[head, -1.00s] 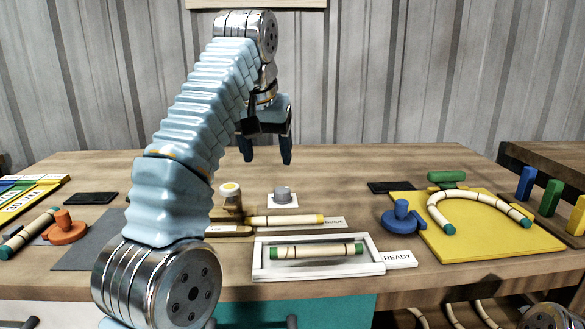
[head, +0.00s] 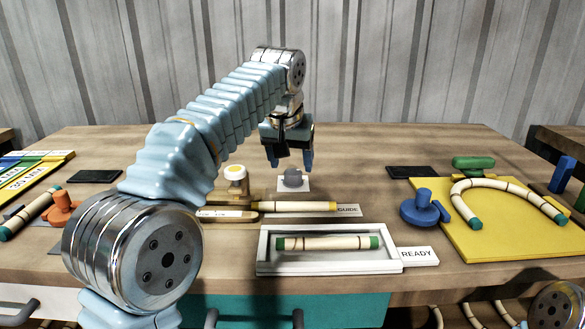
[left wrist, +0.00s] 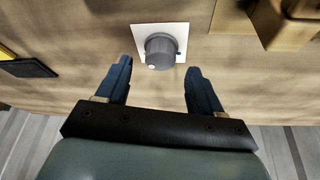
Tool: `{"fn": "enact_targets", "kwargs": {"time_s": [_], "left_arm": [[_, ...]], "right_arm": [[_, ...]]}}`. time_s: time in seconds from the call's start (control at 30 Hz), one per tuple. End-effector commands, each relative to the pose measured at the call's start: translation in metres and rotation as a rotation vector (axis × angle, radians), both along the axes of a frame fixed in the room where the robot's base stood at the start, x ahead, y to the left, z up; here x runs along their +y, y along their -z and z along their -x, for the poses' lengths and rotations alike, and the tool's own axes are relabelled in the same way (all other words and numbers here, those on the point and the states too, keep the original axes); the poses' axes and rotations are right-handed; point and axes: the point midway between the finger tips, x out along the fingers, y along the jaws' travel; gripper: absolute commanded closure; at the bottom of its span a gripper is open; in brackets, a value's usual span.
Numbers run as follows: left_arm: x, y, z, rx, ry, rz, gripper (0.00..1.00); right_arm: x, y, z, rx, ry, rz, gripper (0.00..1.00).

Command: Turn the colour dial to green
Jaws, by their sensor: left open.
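The grey dial (head: 292,178) sits on a small white square plate (head: 303,187) on the table, behind the guide rod. In the left wrist view the dial (left wrist: 160,50) shows from above with a pale spot near its edge. My left gripper (head: 290,162) is just above and behind the dial, pointing down. Its two blue fingers (left wrist: 158,84) are apart and empty, with the dial just beyond their tips in the wrist view. My right gripper is not in view.
A rod (head: 290,206) lies by the GUIDE label. A white tray (head: 330,267) holds another rod in front. A blue clamp (head: 420,209) and yellow board (head: 490,240) are right. Dark pads lie either side.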

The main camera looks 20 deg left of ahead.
Motion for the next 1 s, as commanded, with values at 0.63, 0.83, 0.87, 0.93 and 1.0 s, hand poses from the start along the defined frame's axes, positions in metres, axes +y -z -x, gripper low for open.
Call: {"fn": "enact_targets", "kwargs": {"time_s": [0.63, 0.83, 0.87, 0.93, 1.0], "left_arm": [[0.000, 0.029, -0.012, 0.000, 0.000, 0.000, 0.46], [0.000, 0.029, -0.012, 0.000, 0.000, 0.000, 0.76], [0.000, 0.029, -0.012, 0.000, 0.000, 0.000, 0.81], [0.000, 0.029, -0.012, 0.000, 0.000, 0.000, 0.89], [0.000, 0.029, -0.012, 0.000, -0.001, 0.000, 0.89]], "right_arm": [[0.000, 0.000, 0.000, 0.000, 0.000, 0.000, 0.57], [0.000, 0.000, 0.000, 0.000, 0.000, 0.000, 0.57], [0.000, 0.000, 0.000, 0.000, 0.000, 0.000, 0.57], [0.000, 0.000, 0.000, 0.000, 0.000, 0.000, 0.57], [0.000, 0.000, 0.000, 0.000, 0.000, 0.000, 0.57]]}}
